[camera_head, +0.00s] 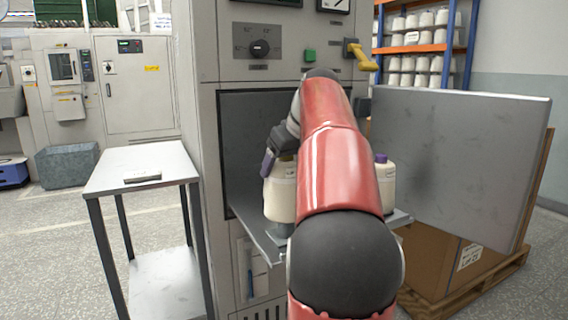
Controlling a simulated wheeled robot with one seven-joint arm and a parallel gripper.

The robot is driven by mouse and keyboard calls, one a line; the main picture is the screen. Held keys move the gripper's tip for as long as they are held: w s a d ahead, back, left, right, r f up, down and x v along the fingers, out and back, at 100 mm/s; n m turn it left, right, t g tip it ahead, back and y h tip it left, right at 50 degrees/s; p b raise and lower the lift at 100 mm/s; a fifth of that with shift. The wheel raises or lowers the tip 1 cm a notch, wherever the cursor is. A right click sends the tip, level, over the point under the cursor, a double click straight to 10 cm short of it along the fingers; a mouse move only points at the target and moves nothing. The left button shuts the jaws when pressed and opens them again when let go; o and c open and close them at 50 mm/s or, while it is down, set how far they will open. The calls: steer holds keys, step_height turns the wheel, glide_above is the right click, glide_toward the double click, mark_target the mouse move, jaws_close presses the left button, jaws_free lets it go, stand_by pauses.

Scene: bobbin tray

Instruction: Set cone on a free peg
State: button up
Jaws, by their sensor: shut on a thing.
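A cream cone (281,196) with a purple tip at its upper left hangs near upright at the left part of the grey tray (262,243). My gripper (276,158) is shut on the top of this cone. A grey stub shows just below the cone; I cannot tell whether the cone is on it or above it. A second cream cone (388,187) with a purple top stands at the tray's right end. My red arm hides the middle of the tray and any pegs there.
The tray sits at the machine's dark recess (247,150). An open grey door panel (455,165) stands at right, above a cardboard box (438,275) on a pallet. A metal side table (140,165) at left holds a small dark flat item (143,178).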

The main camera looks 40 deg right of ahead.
mark_target(295, 163)
steer(key=shift+f, duration=0.1)
stand_by(0.3)
steer(key=shift+f+b, duration=1.1)
steer(key=shift+f, duration=0.3)
steer(key=shift+f+b, duration=0.65)
steer(key=shift+f, duration=0.3)
stand_by(0.5)
steer(key=o, duration=1.6)
steer(key=shift+o, duration=0.2)
steer(key=p+v, duration=0.1)
steer(key=v, duration=0.6)
steer(key=shift+s+r+p, duration=0.1)
steer(key=shift+r+p, duration=0.15)
steer(key=shift+p, duration=0.05)
steer(key=shift+s+r, duration=0.1)
steer(key=shift+r, duration=0.05)
steer(key=shift+s, duration=0.1)
